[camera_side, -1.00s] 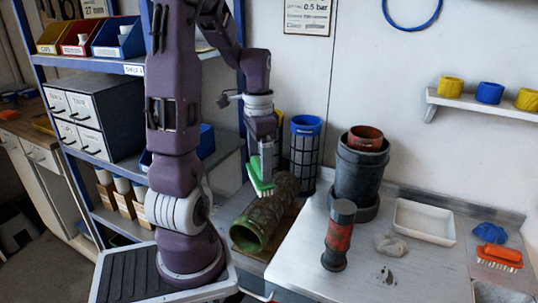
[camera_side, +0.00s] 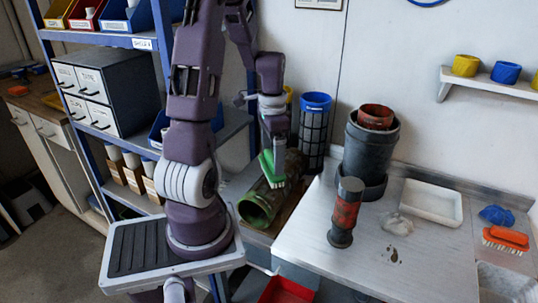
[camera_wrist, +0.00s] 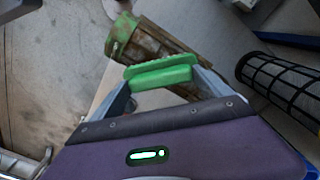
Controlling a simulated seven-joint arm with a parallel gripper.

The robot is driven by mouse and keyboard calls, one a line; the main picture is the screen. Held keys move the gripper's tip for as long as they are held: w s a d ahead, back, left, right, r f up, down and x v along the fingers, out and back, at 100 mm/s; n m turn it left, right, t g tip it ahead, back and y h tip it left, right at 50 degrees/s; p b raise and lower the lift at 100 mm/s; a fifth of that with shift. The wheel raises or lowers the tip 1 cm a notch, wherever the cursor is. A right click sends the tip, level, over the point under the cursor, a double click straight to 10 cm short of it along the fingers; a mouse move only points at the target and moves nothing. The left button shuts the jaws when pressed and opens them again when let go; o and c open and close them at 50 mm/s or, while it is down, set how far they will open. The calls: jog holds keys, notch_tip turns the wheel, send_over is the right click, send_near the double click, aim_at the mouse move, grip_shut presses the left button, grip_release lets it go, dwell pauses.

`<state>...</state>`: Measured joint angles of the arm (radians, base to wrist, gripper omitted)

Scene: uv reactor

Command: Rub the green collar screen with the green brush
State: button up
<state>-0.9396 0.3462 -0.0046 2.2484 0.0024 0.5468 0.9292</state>
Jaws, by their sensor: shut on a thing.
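The green brush (camera_side: 268,166) is held in my gripper (camera_side: 274,152), which is shut on it; it also shows in the wrist view (camera_wrist: 160,74) between the two fingers (camera_wrist: 160,84). The green collar screen (camera_side: 258,208) is a dirty, brownish mesh cylinder lying on its side, its green collar toward the camera. It also shows in the wrist view (camera_wrist: 124,36), beyond the brush. In the side view the brush overlaps the screen's upper left side; I cannot tell whether the bristles touch it.
A blue-collared screen (camera_side: 314,130) stands upright behind. A dark housing (camera_side: 366,155) and a red-and-black cylinder (camera_side: 345,212) stand on the metal bench (camera_side: 300,240). A white tray (camera_side: 432,203) and an orange brush (camera_side: 506,238) lie to the right. A red bin (camera_side: 284,291) is below the front edge.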

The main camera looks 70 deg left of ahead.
jog(key=shift+w+a+r, duration=0.45)
jog(key=shift+w+a, duration=2.25)
jog(key=shift+s+d, duration=3.45)
jog(key=shift+w+a, duration=3.55)
jog(key=shift+s+d, duration=3.55)
jog(key=shift+r, duration=0.35)
jog(key=shift+a+f, duration=0.1)
notch_tip(320, 180, up, 6)
jog(key=shift+f, duration=0.15)
